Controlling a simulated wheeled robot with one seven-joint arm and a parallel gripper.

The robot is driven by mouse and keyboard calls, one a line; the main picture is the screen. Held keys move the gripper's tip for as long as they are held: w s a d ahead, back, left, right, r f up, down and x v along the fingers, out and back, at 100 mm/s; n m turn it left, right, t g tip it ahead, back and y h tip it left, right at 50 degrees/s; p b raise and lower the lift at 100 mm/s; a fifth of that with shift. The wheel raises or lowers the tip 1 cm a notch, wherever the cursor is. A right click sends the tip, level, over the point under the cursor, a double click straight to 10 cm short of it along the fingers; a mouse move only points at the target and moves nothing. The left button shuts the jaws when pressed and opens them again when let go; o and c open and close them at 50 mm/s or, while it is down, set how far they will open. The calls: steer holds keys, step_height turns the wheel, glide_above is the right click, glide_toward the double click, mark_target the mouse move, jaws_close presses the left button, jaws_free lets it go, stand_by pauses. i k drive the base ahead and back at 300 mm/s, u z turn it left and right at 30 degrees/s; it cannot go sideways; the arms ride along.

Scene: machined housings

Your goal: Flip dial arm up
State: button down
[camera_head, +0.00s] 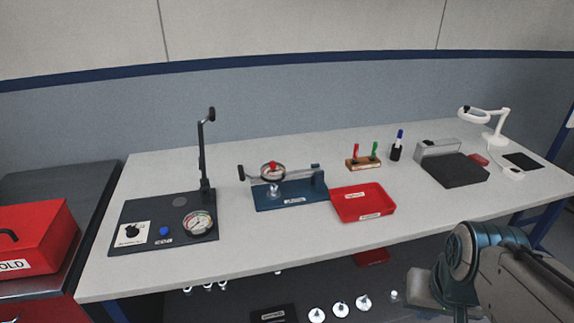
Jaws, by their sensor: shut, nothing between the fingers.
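A blue fixture (290,198) stands mid-table with a labelled base. A bar (298,172) lies roughly level across its top, with a black knob (241,172) at its left end. A round dial (272,173) with a red part on top sits at the bar's left part. Left of it, a dark plate (168,208) carries an upright black lever (202,150) with a knob on top and a round gauge (197,223) at its front right. My arm shows at the lower right, well away from both fixtures. My gripper's fingers cannot be made out.
A red tray (362,203) sits just right of the blue fixture. Behind are a wooden pen stand (363,163), a black pen cup (395,152), a dark block (452,169) and a white lamp (487,127). A red toolbox (36,240) stands left. The table's front strip is clear.

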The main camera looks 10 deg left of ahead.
mark_target(274, 178)
steer(key=u, duration=0.1)
steer(key=i, duration=0.85)
steer(key=u, duration=0.35)
